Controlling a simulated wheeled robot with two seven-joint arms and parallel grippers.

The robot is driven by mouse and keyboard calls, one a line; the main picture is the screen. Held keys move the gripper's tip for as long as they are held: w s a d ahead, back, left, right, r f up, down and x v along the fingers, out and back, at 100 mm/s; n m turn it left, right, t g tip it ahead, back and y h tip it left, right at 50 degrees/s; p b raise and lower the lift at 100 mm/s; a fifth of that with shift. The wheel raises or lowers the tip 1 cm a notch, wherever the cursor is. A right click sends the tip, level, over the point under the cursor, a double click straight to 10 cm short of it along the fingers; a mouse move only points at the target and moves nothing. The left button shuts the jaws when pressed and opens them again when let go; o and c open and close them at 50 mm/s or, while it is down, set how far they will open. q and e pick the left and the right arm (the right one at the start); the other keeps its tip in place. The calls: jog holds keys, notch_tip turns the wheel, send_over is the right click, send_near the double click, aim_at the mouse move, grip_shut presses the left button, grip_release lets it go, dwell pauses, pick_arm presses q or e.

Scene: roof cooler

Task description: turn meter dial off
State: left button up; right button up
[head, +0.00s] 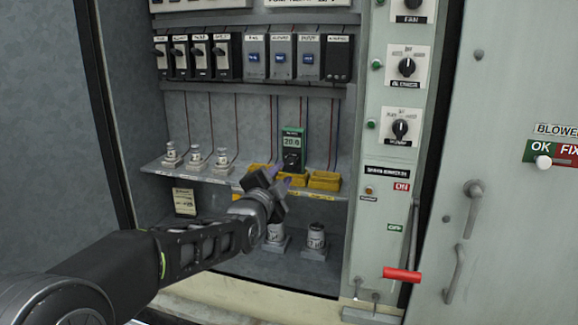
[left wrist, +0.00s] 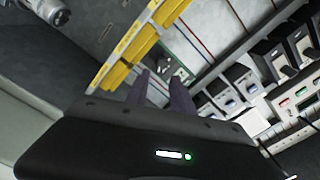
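The green meter (head: 293,146) stands upright at the back of the shelf, with a lit display reading about 20. Its black dial (head: 291,160) is on the lower front; the exact pointer direction is too small to tell. The meter also shows in the left wrist view (left wrist: 179,61), beyond my fingers and partly hidden by them. My left gripper (head: 280,175) is in front of and just below the meter, apart from it. Its two dark purple fingers are spread with nothing between them, as the left wrist view (left wrist: 160,84) also shows. My right gripper is out of view.
Yellow bins (head: 324,181) line the shelf edge beside the meter. Breaker switches (head: 200,55) run above. White insulators (head: 222,158) stand at left. Rotary knobs (head: 400,129) and a red-handled lever (head: 402,274) are on the right panel. Thin wires hang behind the meter.

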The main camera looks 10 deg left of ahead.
aim_at(291, 164)
pick_arm(q)
jog(key=w+p, duration=0.1)
jog(key=w, duration=0.4)
jog(key=shift+w+d+p, duration=0.15)
jog(key=shift+d+p, duration=0.05)
jog(key=shift+p, duration=0.2)
jog(key=shift+w, duration=0.7)
jog(key=shift+c, duration=0.6)
grip_shut()
jog(key=shift+f, duration=0.1)
